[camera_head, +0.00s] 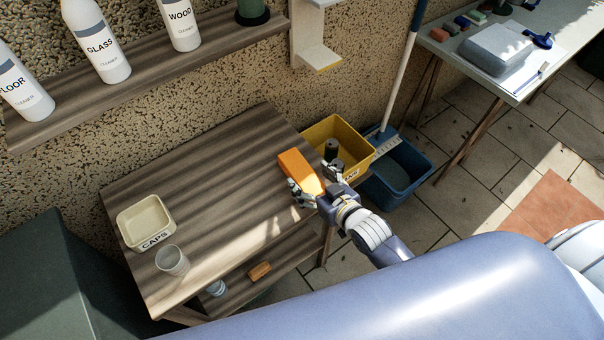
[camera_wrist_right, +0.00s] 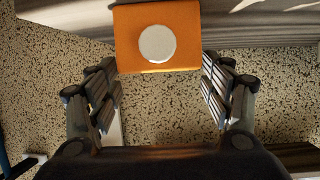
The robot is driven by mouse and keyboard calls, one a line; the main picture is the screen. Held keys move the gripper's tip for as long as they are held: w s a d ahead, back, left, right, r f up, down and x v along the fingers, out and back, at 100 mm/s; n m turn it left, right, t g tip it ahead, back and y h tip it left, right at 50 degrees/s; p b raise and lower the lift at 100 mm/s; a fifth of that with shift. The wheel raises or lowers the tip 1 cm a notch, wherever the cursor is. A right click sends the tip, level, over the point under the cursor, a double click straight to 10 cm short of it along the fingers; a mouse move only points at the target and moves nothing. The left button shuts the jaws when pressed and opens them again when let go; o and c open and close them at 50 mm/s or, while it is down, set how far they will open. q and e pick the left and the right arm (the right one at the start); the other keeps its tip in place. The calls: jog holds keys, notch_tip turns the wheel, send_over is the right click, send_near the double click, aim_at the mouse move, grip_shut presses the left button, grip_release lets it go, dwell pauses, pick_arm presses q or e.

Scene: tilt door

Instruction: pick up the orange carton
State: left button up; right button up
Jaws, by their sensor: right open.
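The orange carton (camera_head: 298,168) is at the right end of the wooden table (camera_head: 215,170). In the right wrist view the carton (camera_wrist_right: 130,40) is at top centre, with a round white cap facing the camera. My right gripper (camera_head: 310,192) is open at the carton's near right side, and its fingers hide part of it. In the right wrist view the open fingertips (camera_wrist_right: 157,68) are on either side of the carton's lower edge, with small gaps visible. My left gripper is not in view.
A cream CAPS box (camera_head: 148,238) and a clear cup (camera_head: 172,260) stand on the table's left end. A yellow bin (camera_head: 355,155) and a blue bucket (camera_head: 415,190) are right of it. A shelf with cleaner bottles (camera_head: 105,50) is above. The table's middle is clear.

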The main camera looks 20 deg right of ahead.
aim_at(305, 175)
jog(key=shift+p+x, duration=0.5)
jog(key=shift+x, duration=1.9)
jog(key=shift+a, duration=0.1)
jog(key=shift+s, duration=0.1)
jog(key=c, duration=1.1)
